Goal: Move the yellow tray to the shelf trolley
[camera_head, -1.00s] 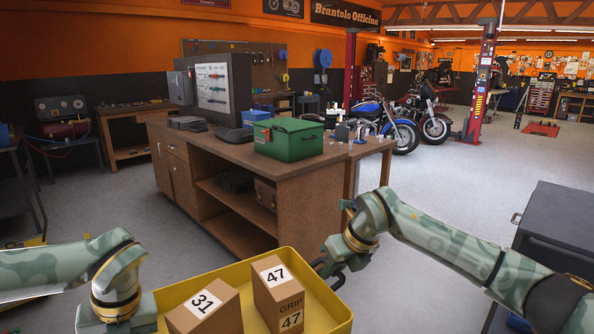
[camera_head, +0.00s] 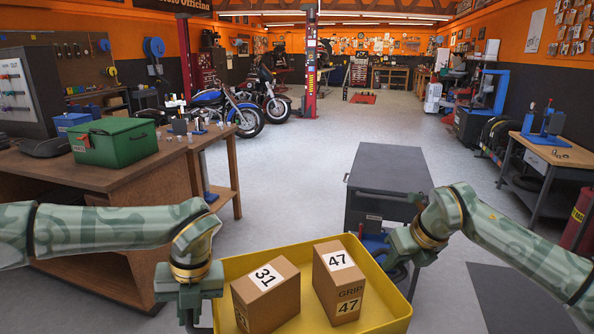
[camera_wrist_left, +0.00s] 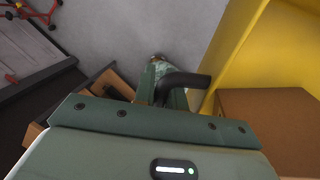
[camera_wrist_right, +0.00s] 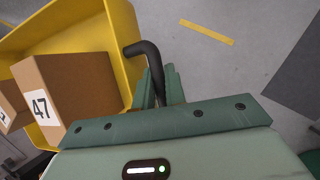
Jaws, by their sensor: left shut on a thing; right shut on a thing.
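The yellow tray (camera_head: 376,300) is held in front of me between my two grippers, at the bottom of the head view. It carries a box marked 31 (camera_head: 268,298) and a box marked 47 (camera_head: 341,284). My left gripper (camera_head: 190,312) is shut on the tray's left side; the left wrist view shows a black handle (camera_wrist_left: 183,80) between its fingers. My right gripper (camera_head: 398,262) is shut on the right side; the right wrist view shows another black handle (camera_wrist_right: 148,58) in its fingers. A dark grey trolley (camera_head: 392,170) with a flat top stands beyond the tray.
A wooden workbench (camera_head: 100,178) with a green toolbox (camera_head: 113,143) stands at left. Motorcycles (camera_head: 228,110) and a red lift post (camera_head: 309,70) are further back. A side bench (camera_head: 560,152) stands at right. Grey floor is open (camera_head: 290,180) between workbench and trolley.

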